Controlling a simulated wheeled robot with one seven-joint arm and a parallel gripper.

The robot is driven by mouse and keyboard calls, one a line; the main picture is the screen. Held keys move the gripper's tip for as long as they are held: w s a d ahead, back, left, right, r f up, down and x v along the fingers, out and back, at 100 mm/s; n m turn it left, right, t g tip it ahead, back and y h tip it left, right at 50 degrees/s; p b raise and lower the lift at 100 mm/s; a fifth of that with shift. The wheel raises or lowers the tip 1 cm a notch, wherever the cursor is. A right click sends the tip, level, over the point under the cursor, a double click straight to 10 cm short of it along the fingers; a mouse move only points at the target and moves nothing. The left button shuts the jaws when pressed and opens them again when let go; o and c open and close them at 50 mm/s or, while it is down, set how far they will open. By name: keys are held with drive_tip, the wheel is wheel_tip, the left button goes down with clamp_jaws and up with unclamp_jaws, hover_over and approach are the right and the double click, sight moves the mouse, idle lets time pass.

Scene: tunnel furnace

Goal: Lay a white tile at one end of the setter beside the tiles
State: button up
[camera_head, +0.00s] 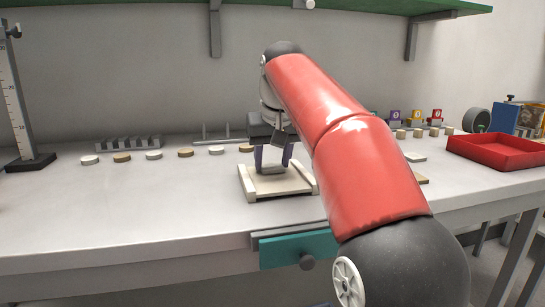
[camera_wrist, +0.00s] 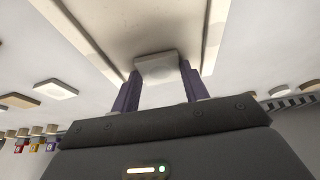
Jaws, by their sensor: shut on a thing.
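My gripper (camera_head: 273,160) is over the setter, with its purple fingers pointing down. It is shut on a small white tile, which shows between the fingertips in the wrist view (camera_wrist: 157,67). The setter (camera_head: 297,186) is a cream plate with raised side rails on the table, and it fills the top of the wrist view (camera_wrist: 95,12). I cannot tell whether the held tile touches it. No other tile shows on the visible part of the setter. A white tile (camera_head: 416,156) and a tan tile (camera_head: 421,180) lie on the table to the right, partly behind my arm.
A row of small discs (camera_head: 153,155) and a grey rack (camera_head: 127,143) are at the back left. A height gauge (camera_head: 31,163) stands far left. A red tray (camera_head: 497,152) sits at the right. A teal drawer (camera_head: 290,248) is under the front edge. The left front table is clear.

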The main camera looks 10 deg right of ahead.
drive_tip(key=shift+f, duration=0.1)
drive_tip(key=o, duration=1.1)
drive_tip(key=shift+c, duration=0.2)
drive_tip(key=p+v, duration=0.2)
drive_tip(key=v, duration=0.5)
drive_tip(key=shift+s+r, duration=0.2)
drive_tip(key=shift+r, duration=0.15)
